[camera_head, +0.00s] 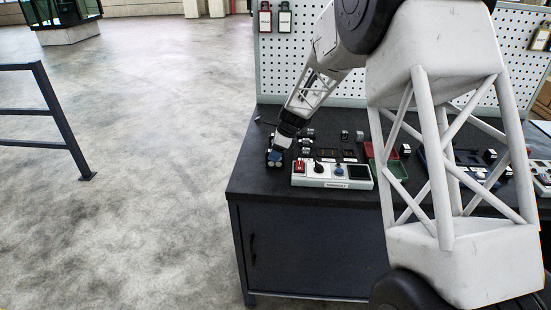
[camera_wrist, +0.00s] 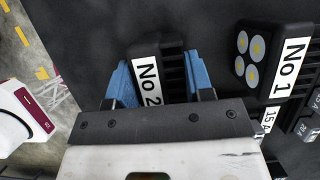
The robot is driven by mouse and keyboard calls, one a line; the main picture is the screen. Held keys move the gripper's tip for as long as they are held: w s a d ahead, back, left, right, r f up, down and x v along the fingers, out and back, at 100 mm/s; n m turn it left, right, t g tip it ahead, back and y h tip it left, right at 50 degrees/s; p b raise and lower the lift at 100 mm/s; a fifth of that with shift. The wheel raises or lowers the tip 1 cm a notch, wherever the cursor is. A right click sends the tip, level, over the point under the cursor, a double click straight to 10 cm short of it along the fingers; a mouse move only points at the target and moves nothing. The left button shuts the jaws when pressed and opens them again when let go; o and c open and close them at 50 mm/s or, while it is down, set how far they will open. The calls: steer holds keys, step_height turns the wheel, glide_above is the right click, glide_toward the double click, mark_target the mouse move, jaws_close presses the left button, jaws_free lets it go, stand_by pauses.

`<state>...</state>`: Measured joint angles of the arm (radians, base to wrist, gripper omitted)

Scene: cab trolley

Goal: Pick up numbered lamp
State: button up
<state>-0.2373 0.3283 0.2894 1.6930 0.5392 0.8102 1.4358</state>
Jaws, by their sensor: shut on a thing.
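My gripper (camera_wrist: 158,62) points down, with its blue fingers on either side of a dark ribbed block labelled "No 2" (camera_wrist: 149,85). It is shut on this block, the No 2 lamp. The lamp's lower side is hidden, and I cannot tell whether it still touches the bench. A second lamp, labelled "No 1" (camera_wrist: 275,60), lies to the right with round light faces with yellow centres, apart from my fingers. In the head view my gripper (camera_head: 276,153) is low over the bench's left end, too small there to show its jaws clearly.
A white control box (camera_head: 332,181) with red and blue knobs stands right of my gripper on the dark bench (camera_head: 270,190). A red tray (camera_head: 405,149) and green tray (camera_head: 398,170) lie farther right. A pegboard (camera_head: 330,70) rises behind. A railing (camera_head: 55,110) stands left.

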steer(key=shift+c, duration=0.6)
steer(key=shift+r, duration=0.15)
steer(key=shift+r, duration=1.45)
steer(key=shift+s+d+r, duration=0.1)
steer(key=shift+s+r, duration=0.15)
steer(key=s+d, duration=0.2)
steer(key=s, duration=0.5)
steer(key=s+d+r, duration=0.1)
steer(key=s+d, duration=0.1)
steer(key=s, duration=0.5)
steer(key=shift+s+d+r, duration=0.15)
steer(key=shift+s+d, duration=0.2)
steer(key=shift+r, duration=0.1)
step_height(320, 180, up, 6)
steer(key=shift+r, duration=0.2)
